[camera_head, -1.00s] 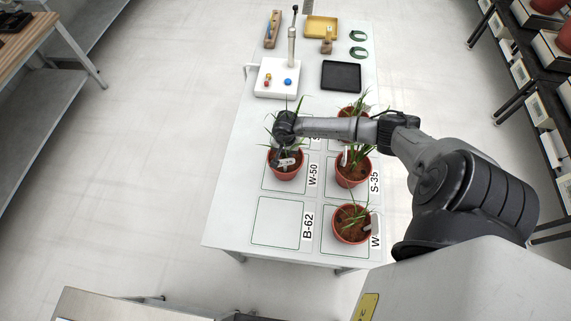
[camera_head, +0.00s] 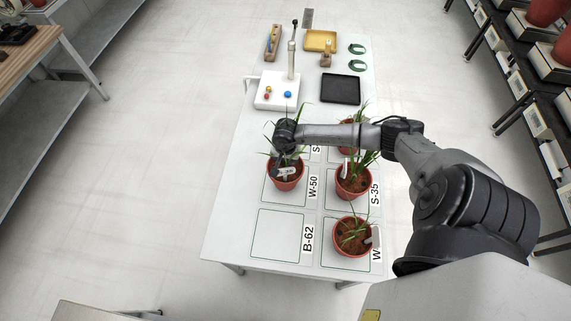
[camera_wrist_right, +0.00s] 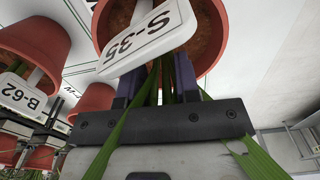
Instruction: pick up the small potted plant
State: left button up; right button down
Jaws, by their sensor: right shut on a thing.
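The small potted plant is a red-brown pot (camera_head: 285,180) with green leaves and a white tag. It stands at the W-50 square on the white table. My right gripper (camera_head: 284,163) reaches down over it, and the leaves and wrist partly hide the fingers. In the right wrist view the pot (camera_wrist_right: 213,52) is at the fingertips, with a tag reading S-35 (camera_wrist_right: 145,38) in front. The right gripper (camera_wrist_right: 155,85) is shut on the plant, with leaves between and beside its fingers. My left gripper is not in view.
Other potted plants stand close by at the right (camera_head: 353,184) and nearer (camera_head: 351,240); another is partly behind my arm. The B-62 square (camera_head: 278,235) is empty. A white scale (camera_head: 276,92), black tray (camera_head: 340,90) and yellow tray (camera_head: 320,41) lie farther back.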

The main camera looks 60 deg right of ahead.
jog(key=shift+w+r, duration=0.1)
jog(key=shift+r, duration=0.75)
jog(key=s+d+r, duration=0.1)
jog(key=s+r, duration=0.6)
jog(key=s, duration=0.4)
jog(key=shift+s, duration=0.3)
